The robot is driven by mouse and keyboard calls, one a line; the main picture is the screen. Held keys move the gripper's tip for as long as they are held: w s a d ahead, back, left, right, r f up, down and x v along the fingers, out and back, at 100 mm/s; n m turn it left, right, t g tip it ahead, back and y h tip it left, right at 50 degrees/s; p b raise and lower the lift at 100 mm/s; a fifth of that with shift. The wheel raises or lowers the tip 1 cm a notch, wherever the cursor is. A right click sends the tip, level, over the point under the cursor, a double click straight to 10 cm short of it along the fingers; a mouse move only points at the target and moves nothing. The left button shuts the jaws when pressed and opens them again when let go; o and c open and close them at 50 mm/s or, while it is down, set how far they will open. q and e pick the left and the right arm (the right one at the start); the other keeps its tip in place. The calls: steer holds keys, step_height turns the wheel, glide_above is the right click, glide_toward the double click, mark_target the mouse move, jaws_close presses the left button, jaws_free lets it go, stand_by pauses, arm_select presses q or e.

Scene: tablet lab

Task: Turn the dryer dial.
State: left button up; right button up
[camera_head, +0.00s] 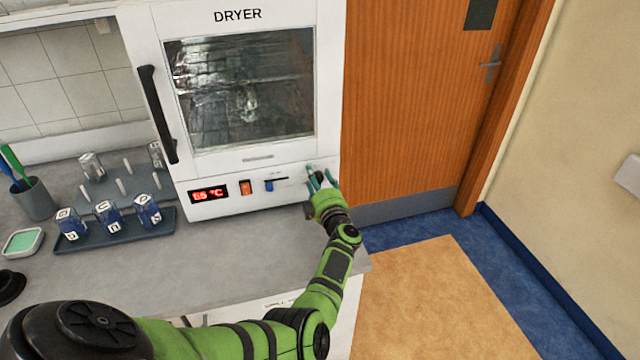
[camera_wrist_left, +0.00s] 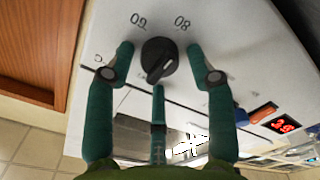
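The dryer (camera_head: 328,110) is a white cabinet with a dark window, standing on the counter in the head view. In the head view the dial is hidden behind my left gripper (camera_head: 320,180), at the right end of the dryer's lower panel. In the left wrist view the teal fingers of my left gripper (camera_wrist_left: 158,68) stand spread around the dial, with visible gaps on both sides. The gripper is open and holds nothing. My right gripper is not seen.
A wooden door (camera_head: 420,100) is to the right.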

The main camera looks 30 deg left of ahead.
arm_select(q)
steer(key=shift+f, duration=0.25)
steer(key=shift+d, duration=0.3)
